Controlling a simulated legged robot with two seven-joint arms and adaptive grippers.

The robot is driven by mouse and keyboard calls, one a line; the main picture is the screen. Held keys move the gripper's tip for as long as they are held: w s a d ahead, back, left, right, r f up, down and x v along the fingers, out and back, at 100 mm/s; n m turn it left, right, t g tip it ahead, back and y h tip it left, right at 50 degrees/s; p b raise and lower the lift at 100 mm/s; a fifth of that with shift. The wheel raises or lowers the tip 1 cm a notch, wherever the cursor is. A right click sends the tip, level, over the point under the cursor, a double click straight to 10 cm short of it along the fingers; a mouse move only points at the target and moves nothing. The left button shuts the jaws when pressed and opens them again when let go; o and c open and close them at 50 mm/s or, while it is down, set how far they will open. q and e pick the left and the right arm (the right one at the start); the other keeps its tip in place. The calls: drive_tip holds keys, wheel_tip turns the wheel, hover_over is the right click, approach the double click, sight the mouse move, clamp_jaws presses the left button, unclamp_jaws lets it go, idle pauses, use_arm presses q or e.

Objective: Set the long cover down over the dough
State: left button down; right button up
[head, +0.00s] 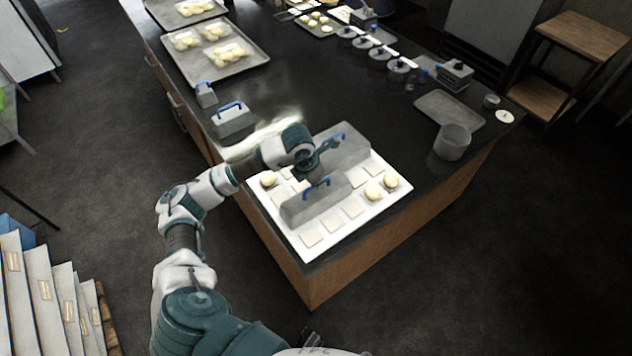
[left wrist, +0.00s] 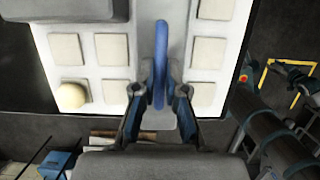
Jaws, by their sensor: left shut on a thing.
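A long grey cover (head: 318,203) with a blue handle is in my left gripper (head: 316,180), over the middle of the white board (head: 292,233). The left wrist view shows the fingers (left wrist: 158,95) shut on the blue handle (left wrist: 160,55). I cannot tell whether the cover touches the board or hangs just above it. Dough balls sit near the board's right side (head: 373,190) and at its left (head: 268,180); the left one also shows in the left wrist view (left wrist: 70,95). Any dough under the cover is hidden. My right gripper is not in view.
A second long cover (head: 349,152) stands behind the held one. Two smaller blue-handled covers (head: 232,122) (head: 206,97) stand left on the dark counter. Trays of dough (head: 238,68) lie further back. A grey pot (head: 453,142) and an empty tray (head: 448,109) stand right.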

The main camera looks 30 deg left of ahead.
use_arm(q)
drive_tip(key=shift+d, duration=0.1)
idle(0.4)
drive_tip(key=shift+f, duration=0.3)
drive_tip(key=c, duration=1.1)
unclamp_jaws()
drive_tip(key=shift+c, duration=0.2)
drive_tip(key=v, duration=1.2)
